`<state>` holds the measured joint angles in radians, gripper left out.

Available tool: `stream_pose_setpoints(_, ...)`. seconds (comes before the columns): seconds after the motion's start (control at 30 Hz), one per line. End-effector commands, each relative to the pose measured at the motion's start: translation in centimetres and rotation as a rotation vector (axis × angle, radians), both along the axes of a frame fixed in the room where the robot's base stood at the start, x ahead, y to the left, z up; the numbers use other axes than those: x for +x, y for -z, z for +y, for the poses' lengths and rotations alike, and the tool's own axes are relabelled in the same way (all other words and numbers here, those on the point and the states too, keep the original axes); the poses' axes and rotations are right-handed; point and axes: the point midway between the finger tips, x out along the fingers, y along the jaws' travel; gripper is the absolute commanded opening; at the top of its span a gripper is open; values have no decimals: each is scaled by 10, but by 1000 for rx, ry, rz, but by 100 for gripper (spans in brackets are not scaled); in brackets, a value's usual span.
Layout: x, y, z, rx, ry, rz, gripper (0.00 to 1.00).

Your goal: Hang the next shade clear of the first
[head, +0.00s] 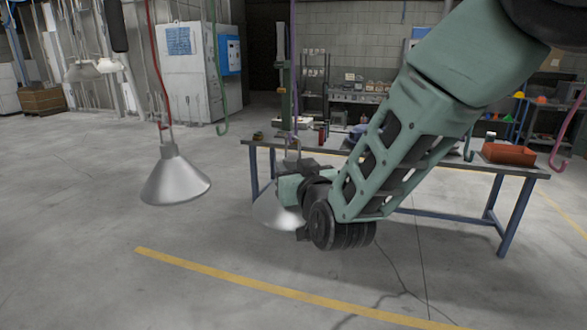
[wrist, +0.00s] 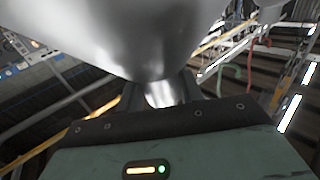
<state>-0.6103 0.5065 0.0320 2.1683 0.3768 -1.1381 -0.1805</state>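One silver cone shade (head: 176,182) hangs by its wire loop from a red hook (head: 160,90) at the left. A second silver shade (head: 278,214) is at my gripper (head: 292,188), partly hidden by my arm. In the wrist view the second shade (wrist: 130,35) fills the top, and its metal shows between the dark fingers of my gripper (wrist: 160,95), which appear closed on it. Its wire loop (head: 292,150) stands up at the lower end of a purple hook (head: 296,85); I cannot tell whether they touch. The two shades are apart.
A green hook (head: 222,110) hangs empty between the shades. A pink hook (head: 566,130) hangs at the far right. A workbench (head: 455,168) with a red-orange bin (head: 509,153) stands behind my arm. The floor at front left is clear.

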Motion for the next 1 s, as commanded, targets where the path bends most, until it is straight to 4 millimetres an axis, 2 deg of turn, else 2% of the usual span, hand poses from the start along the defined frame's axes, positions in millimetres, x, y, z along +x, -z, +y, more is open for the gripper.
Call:
stream_pose_setpoints(0.03,0,-1,0,0,0,-1,48)
stream_pose_setpoints(0.1,0,-1,0,0,0,-1,62)
stream_pose_setpoints(0.37,0,0,0,0,0,1,62)
stream_pose_setpoints(0.53,-12,2,-4,1,0,0,62)
stream_pose_setpoints(0.67,-36,3,-11,0,-2,-1,62)
stream_pose_setpoints(1.0,-113,3,-34,1,-3,-3,62)
